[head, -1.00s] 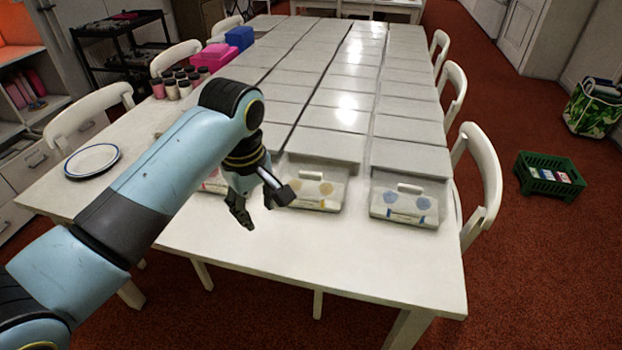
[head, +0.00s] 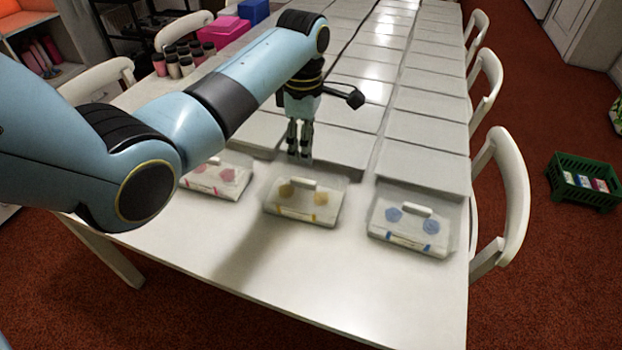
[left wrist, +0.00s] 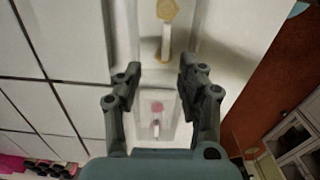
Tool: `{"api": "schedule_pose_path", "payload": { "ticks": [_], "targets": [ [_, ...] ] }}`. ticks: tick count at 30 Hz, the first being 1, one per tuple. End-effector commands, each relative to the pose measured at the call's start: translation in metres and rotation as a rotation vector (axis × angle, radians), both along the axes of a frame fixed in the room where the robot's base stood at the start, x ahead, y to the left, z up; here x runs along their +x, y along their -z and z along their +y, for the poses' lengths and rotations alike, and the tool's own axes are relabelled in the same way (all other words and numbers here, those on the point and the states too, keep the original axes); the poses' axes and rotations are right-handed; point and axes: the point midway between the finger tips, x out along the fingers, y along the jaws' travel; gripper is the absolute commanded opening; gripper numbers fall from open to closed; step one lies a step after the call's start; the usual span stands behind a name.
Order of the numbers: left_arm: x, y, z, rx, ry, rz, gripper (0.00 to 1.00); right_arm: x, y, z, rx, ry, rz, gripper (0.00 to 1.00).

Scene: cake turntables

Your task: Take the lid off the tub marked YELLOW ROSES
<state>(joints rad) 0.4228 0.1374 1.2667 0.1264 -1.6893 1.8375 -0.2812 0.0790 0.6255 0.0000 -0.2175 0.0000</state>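The tub with yellow rosettes (head: 272,208) stands in the middle of three tubs near the table's front. Its clear lid is on, with a white bar handle (head: 304,183) on top. Its lettering is too small to read. My left gripper (head: 300,154) points down just behind this tub, open and empty. In the left wrist view the gripper (left wrist: 159,72) has its fingers apart, and the yellow tub's lid handle (left wrist: 166,42) shows beyond the fingertips. My right gripper is not in view.
A tub with pink rosettes (head: 217,179) stands to the left and one with blue rosettes (head: 412,220) to the right. Grey slabs (head: 425,130) fill the table behind. The white table (head: 300,270) is bare in front. A chair (head: 508,200) stands at the right.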

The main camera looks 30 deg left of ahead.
Motion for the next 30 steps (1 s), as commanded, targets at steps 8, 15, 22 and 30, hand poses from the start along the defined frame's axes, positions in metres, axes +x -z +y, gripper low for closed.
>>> {"api": "schedule_pose_path", "payload": {
  "ticks": [8,15,22,30],
  "targets": [
    [-0.001,0.039,0.000,0.000,0.001,0.001,0.39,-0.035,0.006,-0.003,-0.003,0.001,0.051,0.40],
    [-0.007,0.069,-0.002,-0.001,0.002,0.004,0.39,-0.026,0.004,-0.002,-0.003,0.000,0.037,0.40],
    [-0.007,0.093,-0.002,-0.001,0.003,0.002,0.39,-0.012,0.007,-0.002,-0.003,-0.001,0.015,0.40],
    [-0.007,0.093,-0.001,0.000,0.003,0.000,0.32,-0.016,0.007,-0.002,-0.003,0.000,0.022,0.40]
  ]
}}
